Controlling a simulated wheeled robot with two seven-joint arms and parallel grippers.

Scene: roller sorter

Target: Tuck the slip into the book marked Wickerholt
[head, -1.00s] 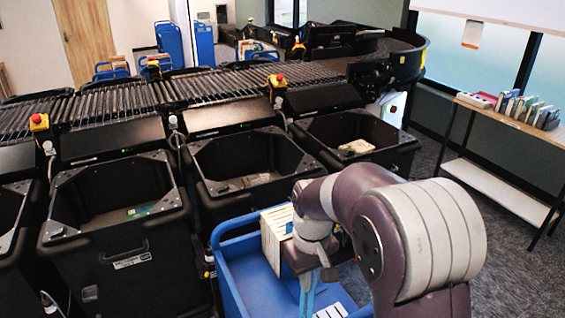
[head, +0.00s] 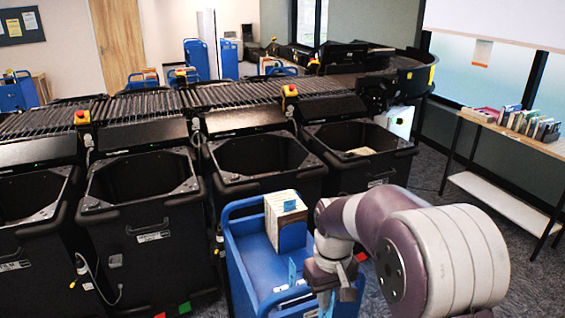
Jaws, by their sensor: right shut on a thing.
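My right gripper (head: 330,292) is low over the front right of the blue cart, pointing down. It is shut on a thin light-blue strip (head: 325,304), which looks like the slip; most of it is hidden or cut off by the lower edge. Pale books (head: 281,212) stand upright at the cart's back, with a small blue label on one. More books (head: 290,297) show low in the cart beside the gripper, with a small light-blue piece (head: 292,270) sticking up there. No title is readable, so I cannot tell which book is Wickerholt. My left gripper is out of view.
The blue cart (head: 245,258) stands before a row of black bins (head: 147,235) under a roller conveyor (head: 150,103). At right a side table (head: 505,130) holds a row of books. Grey carpet is free between the cart and that table.

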